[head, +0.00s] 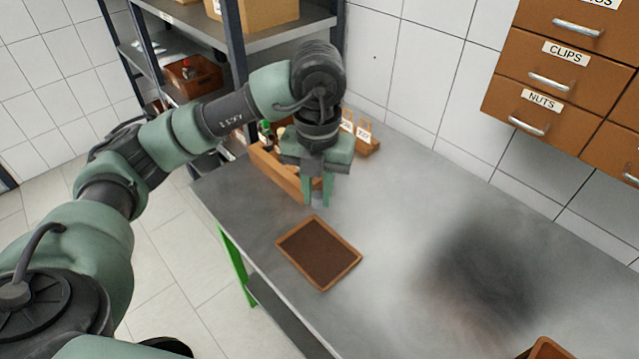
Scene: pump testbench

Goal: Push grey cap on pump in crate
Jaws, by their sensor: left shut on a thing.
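My left gripper (317,203) hangs fingers-down over the back left of the bench. It is shut on a small grey piece, apparently the grey cap (318,197), of which only a little shows between the fingers. A long wooden crate (277,175) stands just left of and behind the fingers, partly covered by my left arm. Something green and pale parts show inside the crate, but I cannot make out a pump there. I cannot tell whether the grey piece touches anything. My right gripper is not in view.
A flat wooden tray with a dark brown inside (320,252) lies in front of the gripper. A small wooden rack with labels (365,143) stands behind. Brown drawers (545,85) hang on the wall at right. The bench (400,235) is clear in the middle.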

